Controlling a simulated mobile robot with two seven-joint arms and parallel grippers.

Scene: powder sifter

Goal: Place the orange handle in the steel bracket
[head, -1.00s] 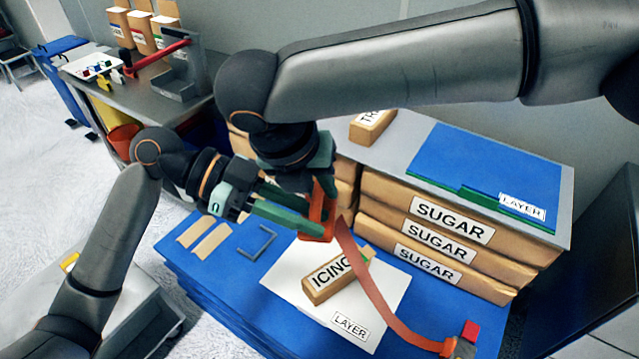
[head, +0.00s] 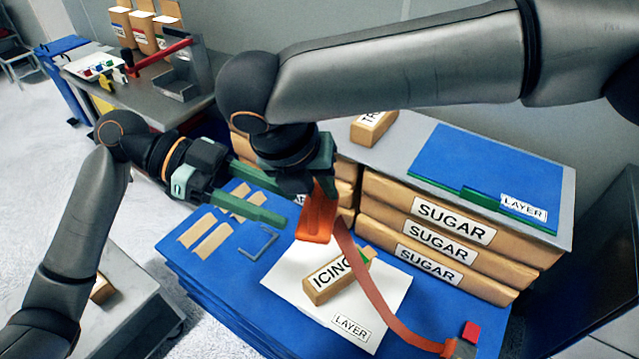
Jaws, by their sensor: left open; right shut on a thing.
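The orange handle (head: 316,218) hangs below my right gripper (head: 318,184), which is shut on its upper part. The handle is above the white sheet, and my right gripper hides its top. My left gripper (head: 272,200) is open and empty, just left of the handle and apart from it. A thin grey angular piece (head: 268,250), possibly the steel bracket, lies on the blue surface below my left gripper. A grey metal holder (head: 180,88) stands on the bench at the back left; I cannot tell which of the two is the steel bracket.
An ICING block (head: 332,280) lies on the white LAYER sheet (head: 385,305). A red-orange strap (head: 372,290) runs past it to the lower right. SUGAR packs (head: 440,245) are stacked at right. Tan strips (head: 210,240) lie at left on the blue stack (head: 200,270).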

